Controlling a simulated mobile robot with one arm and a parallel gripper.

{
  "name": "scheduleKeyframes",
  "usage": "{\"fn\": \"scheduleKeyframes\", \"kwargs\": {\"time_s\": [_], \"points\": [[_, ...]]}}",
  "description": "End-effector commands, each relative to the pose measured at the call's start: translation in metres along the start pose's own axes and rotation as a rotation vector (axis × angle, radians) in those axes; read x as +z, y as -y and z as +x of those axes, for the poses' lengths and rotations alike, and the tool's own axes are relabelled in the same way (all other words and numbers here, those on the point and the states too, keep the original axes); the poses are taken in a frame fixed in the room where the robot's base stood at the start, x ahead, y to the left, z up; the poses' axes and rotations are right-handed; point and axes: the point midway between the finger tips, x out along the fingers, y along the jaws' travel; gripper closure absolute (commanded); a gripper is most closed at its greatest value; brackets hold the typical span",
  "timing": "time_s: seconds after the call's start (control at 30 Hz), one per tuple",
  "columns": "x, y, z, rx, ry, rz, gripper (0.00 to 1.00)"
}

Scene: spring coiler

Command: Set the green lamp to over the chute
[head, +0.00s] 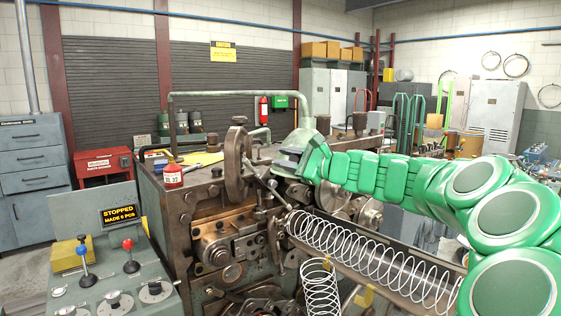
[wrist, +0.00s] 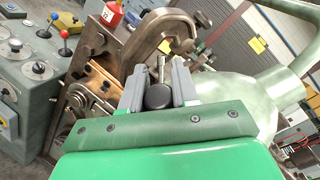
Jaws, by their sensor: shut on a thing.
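The pale green lamp has a pipe arm (head: 240,94) that arches over the machine from the left. Its flared shade hangs just behind my gripper (head: 284,160), and the shade also shows large at right in the wrist view (wrist: 243,92). My gripper (wrist: 159,88) is shut on a dark round knob (wrist: 158,97). I cannot tell whether this knob belongs to the lamp. The chute (head: 440,264) is a sloping metal trough that runs to the lower right, with a long coil spring (head: 365,250) lying in it. The lamp shade is at the chute's upper left, over the machine.
A control panel (head: 92,290) with a blue and a red knob stands at lower left, below a sign reading "STOPPED MADE 0 PCS" (head: 120,214). A red can (head: 172,176) sits on the machine. A second spring (head: 319,287) hangs below the chute. My green arm covers the right side.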

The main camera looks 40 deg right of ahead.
Motion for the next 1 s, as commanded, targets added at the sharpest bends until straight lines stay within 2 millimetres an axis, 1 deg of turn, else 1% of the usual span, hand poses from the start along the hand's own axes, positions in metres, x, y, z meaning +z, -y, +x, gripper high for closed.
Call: {"fn": "scheduleKeyframes", "kwargs": {"time_s": [0.03,0.1,1.0], "points": [[0.002,0.01,-0.002,-0.01,0.011,-0.004,1.0],[-0.001,0.015,-0.003,-0.003,0.021,-0.006,1.0],[-0.056,0.064,-0.005,0.071,0.112,-0.002,1.0]]}}
